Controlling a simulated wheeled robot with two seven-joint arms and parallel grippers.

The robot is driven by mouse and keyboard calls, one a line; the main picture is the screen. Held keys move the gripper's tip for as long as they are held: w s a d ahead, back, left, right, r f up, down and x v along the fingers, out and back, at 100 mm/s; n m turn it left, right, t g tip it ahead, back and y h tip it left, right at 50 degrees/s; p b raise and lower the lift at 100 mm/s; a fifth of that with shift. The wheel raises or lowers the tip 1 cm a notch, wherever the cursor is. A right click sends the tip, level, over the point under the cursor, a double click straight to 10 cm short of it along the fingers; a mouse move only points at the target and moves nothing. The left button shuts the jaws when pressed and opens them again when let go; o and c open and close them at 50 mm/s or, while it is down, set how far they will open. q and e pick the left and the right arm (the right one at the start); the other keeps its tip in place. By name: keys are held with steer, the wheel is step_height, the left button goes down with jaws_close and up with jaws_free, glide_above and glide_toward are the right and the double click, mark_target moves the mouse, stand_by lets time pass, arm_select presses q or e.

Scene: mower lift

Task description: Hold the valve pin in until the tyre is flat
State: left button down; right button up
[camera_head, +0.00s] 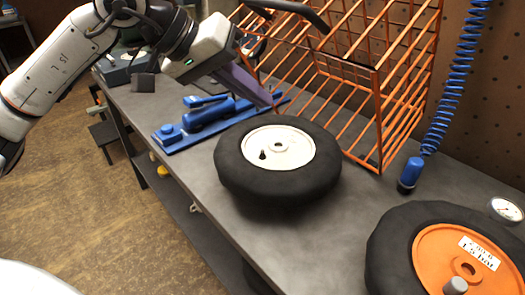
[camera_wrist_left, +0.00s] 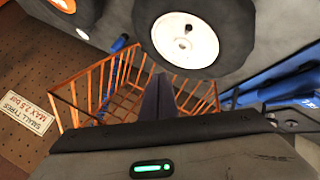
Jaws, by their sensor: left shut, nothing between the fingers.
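A black tyre on a white rim (camera_head: 295,150) lies flat on the grey bench. Its short dark valve stem (camera_head: 262,154) stands up from the rim. The same tyre (camera_wrist_left: 240,25) and its valve stem (camera_wrist_left: 188,28) show in the left wrist view. My left gripper (camera_head: 268,101) is shut and empty, just beyond the tyre's far edge and apart from the valve. Its fingers (camera_wrist_left: 158,84) are together in the wrist view. The valve's pin is too small to make out, and I cannot tell how full the tyre is. My right gripper is not in view.
An orange wire cage (camera_head: 380,140) stands behind the tyre. A blue tool (camera_head: 200,118) lies to its left. A second tyre with an orange rim (camera_head: 425,240), a gauge (camera_head: 505,210) and a coiled blue hose (camera_head: 443,115) are at right. Bare bench lies between the tyres.

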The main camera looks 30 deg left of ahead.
arm_select(q)
steer(key=b, duration=0.6)
glide_above(257, 159)
step_height(257, 159, down, 7)
steer(key=shift+f, duration=0.5)
stand_by(0.8)
stand_by(0.4)
steer(key=shift+f+b, duration=0.4)
steer(key=shift+b, duration=0.1)
steer(key=shift+f+b, duration=0.35)
stand_by(0.4)
steer(key=shift+r, duration=0.15)
stand_by(3.2)
steer(key=shift+r+p, duration=0.6)
steer(key=shift+r, duration=0.05)
